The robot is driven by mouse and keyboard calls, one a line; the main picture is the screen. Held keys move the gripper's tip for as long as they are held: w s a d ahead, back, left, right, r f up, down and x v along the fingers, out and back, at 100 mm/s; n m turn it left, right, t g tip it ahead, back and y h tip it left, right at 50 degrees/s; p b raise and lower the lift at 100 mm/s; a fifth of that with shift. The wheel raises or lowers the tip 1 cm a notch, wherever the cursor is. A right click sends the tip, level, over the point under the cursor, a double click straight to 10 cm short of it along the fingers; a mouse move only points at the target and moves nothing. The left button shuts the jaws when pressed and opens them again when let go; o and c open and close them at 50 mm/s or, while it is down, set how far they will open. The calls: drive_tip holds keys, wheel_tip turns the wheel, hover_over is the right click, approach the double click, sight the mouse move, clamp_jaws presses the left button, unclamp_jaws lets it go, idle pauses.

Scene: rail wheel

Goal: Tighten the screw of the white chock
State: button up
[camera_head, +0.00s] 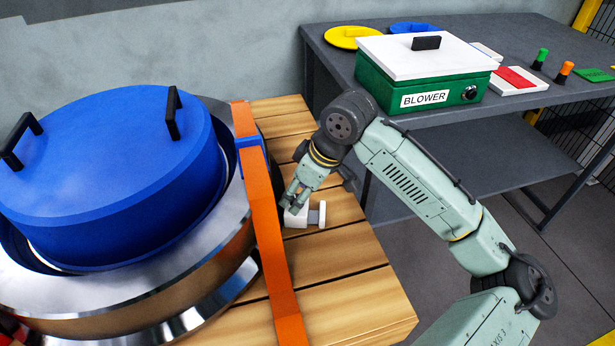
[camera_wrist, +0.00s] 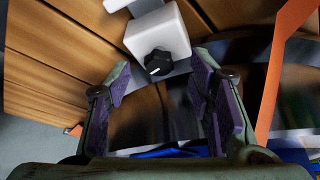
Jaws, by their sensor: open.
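The white chock (camera_head: 299,215) sits on the wooden pallet (camera_head: 345,290), beside the metal wheel (camera_head: 225,262) and the orange strap. In the wrist view the white chock (camera_wrist: 160,38) is a white block with a dark round screw knob (camera_wrist: 158,63) on its near face, carrying a light mark. My gripper (camera_head: 294,196) is over the chock's wheel-side end. In the wrist view its two purple-padded fingers (camera_wrist: 160,82) are apart, with the knob between and just beyond the tips. The fingers do not appear to touch the knob. In the head view the knob is hidden behind my gripper.
An orange strap (camera_head: 265,215) runs over the wheel's side and down the pallet, close left of my gripper. A blue cover (camera_head: 110,160) with black handles sits on the wheel. A grey table (camera_head: 540,95) behind holds a green box labelled BLOWER (camera_head: 420,85).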

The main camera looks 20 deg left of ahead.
drive_tip(key=shift+x, duration=0.9)
clamp_jaws()
